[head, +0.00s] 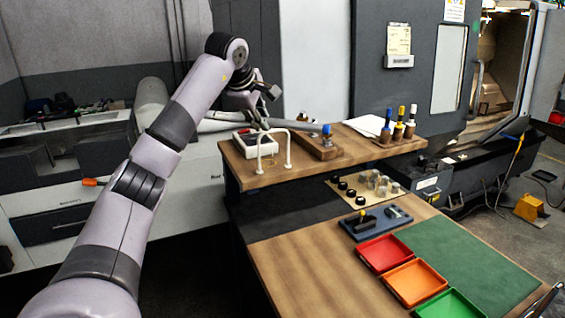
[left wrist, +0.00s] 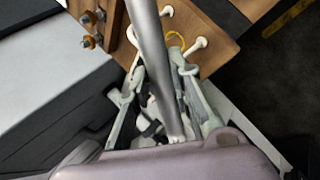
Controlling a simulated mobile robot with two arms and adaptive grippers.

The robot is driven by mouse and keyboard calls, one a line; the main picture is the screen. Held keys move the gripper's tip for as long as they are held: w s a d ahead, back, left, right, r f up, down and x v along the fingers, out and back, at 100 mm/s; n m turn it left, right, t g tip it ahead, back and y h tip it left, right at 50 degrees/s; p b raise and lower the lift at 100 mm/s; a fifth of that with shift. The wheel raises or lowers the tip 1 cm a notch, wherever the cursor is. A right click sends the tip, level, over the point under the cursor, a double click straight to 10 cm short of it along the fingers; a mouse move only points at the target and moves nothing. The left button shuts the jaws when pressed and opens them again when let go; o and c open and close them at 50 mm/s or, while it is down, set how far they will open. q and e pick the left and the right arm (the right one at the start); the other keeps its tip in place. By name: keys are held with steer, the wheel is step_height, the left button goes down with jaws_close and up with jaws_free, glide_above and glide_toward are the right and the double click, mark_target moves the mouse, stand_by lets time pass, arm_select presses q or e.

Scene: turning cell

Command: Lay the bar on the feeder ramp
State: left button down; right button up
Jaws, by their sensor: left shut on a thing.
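My left gripper (head: 266,103) is over the left end of the raised wooden shelf, its fingers angled down. It is shut on the bar, a long smooth grey rod (head: 298,126). In the left wrist view the bar (left wrist: 151,45) runs between the fingers of the gripper (left wrist: 168,100) and out past the top edge. The bar lies above the shelf, near two white rests (head: 288,150); whether it touches them I cannot tell. The pale bar feeder (head: 190,185) stands at the left, partly behind my arm. I cannot single out its ramp. My right gripper is not in view.
Red, orange (head: 412,282) and green trays lie on the lower bench beside a green mat (head: 465,265). The lathe (head: 415,75) stands at the back right.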

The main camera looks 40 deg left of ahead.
arm_select(q)
steer(key=f+p, duration=0.1)
steer(key=f, duration=0.7)
steer(key=f+p, duration=0.1)
steer(key=f, duration=0.7)
steer(key=shift+w+p, duration=0.2)
steer(key=shift+p, duration=0.15)
steer(key=shift+a+f, duration=0.1)
steer(key=shift+f, duration=0.35)
steer(key=c, duration=1.4)
jaws_free()
steer(key=shift+s, duration=0.1)
steer(key=shift+c, duration=0.2)
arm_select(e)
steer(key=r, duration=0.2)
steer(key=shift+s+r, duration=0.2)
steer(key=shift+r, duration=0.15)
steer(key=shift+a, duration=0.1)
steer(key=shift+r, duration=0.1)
